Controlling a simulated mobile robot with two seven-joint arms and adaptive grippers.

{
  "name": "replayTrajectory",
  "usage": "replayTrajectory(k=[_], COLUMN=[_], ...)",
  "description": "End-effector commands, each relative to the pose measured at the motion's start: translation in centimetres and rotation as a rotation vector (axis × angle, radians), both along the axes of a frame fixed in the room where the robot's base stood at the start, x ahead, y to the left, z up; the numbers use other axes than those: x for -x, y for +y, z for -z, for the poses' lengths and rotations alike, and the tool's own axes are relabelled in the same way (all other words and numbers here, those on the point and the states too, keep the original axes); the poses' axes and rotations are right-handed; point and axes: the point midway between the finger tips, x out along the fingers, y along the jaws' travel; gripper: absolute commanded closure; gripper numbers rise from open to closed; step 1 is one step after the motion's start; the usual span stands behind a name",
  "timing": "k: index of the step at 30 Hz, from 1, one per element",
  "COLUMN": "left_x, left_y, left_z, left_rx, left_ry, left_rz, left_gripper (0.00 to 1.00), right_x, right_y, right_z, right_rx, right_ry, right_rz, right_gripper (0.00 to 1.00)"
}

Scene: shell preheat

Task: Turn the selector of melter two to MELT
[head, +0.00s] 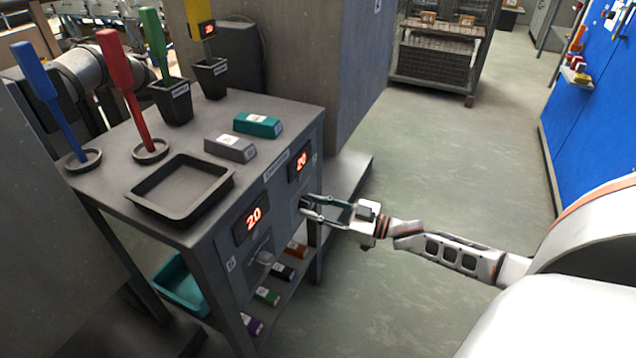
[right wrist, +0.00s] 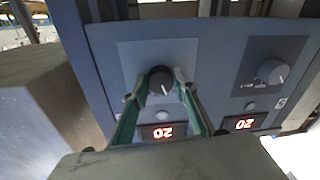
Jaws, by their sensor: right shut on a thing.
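The grey cabinet front carries two melter panels, each with a red display reading 20: a near one (head: 254,217) and a far one (head: 301,161). My right gripper (head: 308,206) is at the far panel, shut on its dark round selector knob (right wrist: 160,79). The fingers lie on both sides of the knob in the right wrist view. The other selector knob (right wrist: 273,72), on the near panel, stands free with a pale pointer mark. It also shows in the head view (head: 265,258). The panel numbers and position words are too small to read. My left gripper is not in view.
A black tray (head: 180,212), a grey box (head: 230,147) and a teal box (head: 258,124) sit on the cabinet top. Blue (head: 58,110) and red (head: 125,85) tools stand upright in round holders. Small boxes lie on the lower shelf. The floor right of the cabinet is clear.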

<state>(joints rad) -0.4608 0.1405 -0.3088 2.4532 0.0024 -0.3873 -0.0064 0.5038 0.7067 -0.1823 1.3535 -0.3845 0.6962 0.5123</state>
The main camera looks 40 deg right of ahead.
Motion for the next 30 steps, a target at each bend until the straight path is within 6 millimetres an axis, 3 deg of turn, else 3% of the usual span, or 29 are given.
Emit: replayTrajectory(k=[1, 30], left_x=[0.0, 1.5], left_y=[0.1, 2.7], left_z=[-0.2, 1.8], left_rx=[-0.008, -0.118], left_ry=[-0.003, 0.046], left_rz=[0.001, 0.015], left_gripper=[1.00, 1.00], right_x=[-0.2, 0.1], right_y=[0.0, 0.3], right_z=[-0.6, -0.1], right_rx=[-0.041, -0.863], right_ry=[0.010, 0.356], right_rz=[0.000, 0.000], right_gripper=[0.94, 0.94])
